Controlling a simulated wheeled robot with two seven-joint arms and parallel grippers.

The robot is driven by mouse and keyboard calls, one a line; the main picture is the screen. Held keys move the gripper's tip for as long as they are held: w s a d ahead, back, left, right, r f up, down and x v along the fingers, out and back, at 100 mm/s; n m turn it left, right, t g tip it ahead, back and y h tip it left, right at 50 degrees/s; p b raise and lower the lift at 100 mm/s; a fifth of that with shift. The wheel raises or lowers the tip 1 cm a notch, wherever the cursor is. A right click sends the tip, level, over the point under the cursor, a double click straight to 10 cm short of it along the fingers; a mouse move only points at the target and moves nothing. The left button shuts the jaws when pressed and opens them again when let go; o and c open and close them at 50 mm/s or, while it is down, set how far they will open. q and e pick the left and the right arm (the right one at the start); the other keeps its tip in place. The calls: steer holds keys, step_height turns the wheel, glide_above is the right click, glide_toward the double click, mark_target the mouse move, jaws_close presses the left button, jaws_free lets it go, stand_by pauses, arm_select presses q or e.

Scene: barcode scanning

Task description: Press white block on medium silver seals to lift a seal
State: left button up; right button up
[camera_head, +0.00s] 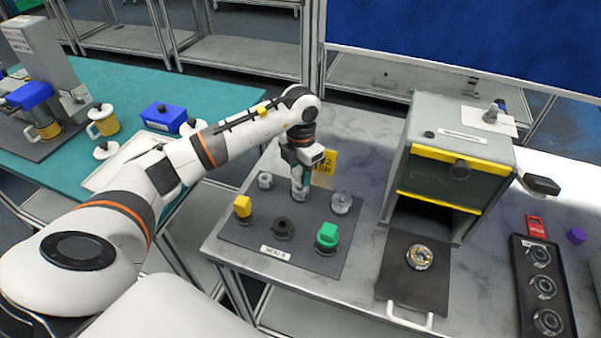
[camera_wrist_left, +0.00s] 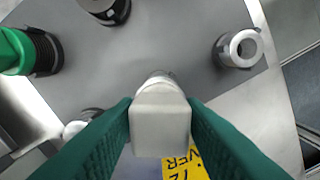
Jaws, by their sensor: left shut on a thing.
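My left gripper (camera_head: 302,178) is shut on the white block (camera_wrist_left: 160,130), which sits between its green fingers in the left wrist view. The gripper points down over the middle of the back row on the grey mat. A silver seal (camera_wrist_left: 157,82) shows just beyond the block, lined up with it and mostly hidden; whether they touch I cannot tell. Another silver seal (camera_head: 265,180) stands left of the gripper, and it also shows in the wrist view (camera_wrist_left: 240,48). A third silver seal (camera_head: 341,203) stands to the right. My right gripper is not in view.
In front on the mat (camera_head: 232,232) stand a yellow piece (camera_head: 243,207), a black piece (camera_head: 283,228) and a green piece (camera_head: 327,236). A yellow sign (camera_head: 325,166) is close behind the gripper. A grey box (camera_head: 478,140) stands to the right.

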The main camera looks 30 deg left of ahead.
mark_target(300, 169)
arm_select(q)
steer(key=shift+r+p, duration=1.15)
steer(key=shift+r, duration=1)
